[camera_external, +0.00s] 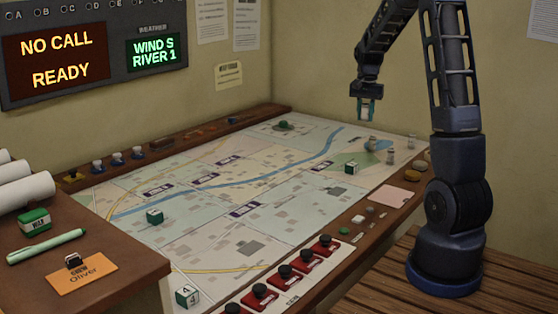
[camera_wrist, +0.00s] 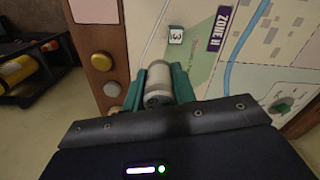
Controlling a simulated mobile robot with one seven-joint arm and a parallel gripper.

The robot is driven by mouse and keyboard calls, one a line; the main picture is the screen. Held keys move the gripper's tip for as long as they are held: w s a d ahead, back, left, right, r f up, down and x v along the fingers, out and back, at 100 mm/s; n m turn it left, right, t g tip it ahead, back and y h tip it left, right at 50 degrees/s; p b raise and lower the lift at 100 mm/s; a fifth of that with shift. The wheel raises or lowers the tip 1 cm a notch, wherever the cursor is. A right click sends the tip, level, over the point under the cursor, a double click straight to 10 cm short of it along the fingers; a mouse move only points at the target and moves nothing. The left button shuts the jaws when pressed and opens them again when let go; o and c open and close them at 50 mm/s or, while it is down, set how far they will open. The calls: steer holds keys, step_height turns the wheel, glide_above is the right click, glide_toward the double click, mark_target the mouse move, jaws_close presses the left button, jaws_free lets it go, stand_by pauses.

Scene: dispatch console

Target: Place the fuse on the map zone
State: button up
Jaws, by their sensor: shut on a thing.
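My gripper (camera_external: 365,108) hangs above the far right part of the map, fingers pointing down. In the wrist view its teal fingers (camera_wrist: 158,88) are shut on a pale grey cylinder, the fuse (camera_wrist: 158,78). In the external view the fuse between the fingers is too small to make out clearly. The map (camera_external: 285,180) lies flat on the console and has several purple zone labels, one at its right side (camera_external: 321,166). A zone label also shows in the wrist view (camera_wrist: 222,28), beyond the fuse. Which zone the task means cannot be told.
A numbered cube (camera_external: 351,167) sits on the green patch, another (camera_external: 155,216) at left. Red switches (camera_external: 285,270) line the front edge. A green-based knob (camera_external: 285,126) is at the back. The map's middle is clear.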

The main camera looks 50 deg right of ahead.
steer(key=w+a+n, duration=0.2)
steer(key=w+a, duration=0.1)
steer(key=a, duration=0.5)
steer(key=w+a+n, duration=0.2)
steer(key=w+a, duration=0.1)
steer(key=a, duration=0.4)
steer(key=n, duration=1.3)
glide_above(257, 250)
step_height(257, 250, down, 20)
steer(key=shift+s+r, duration=0.1)
steer(key=o, duration=1)
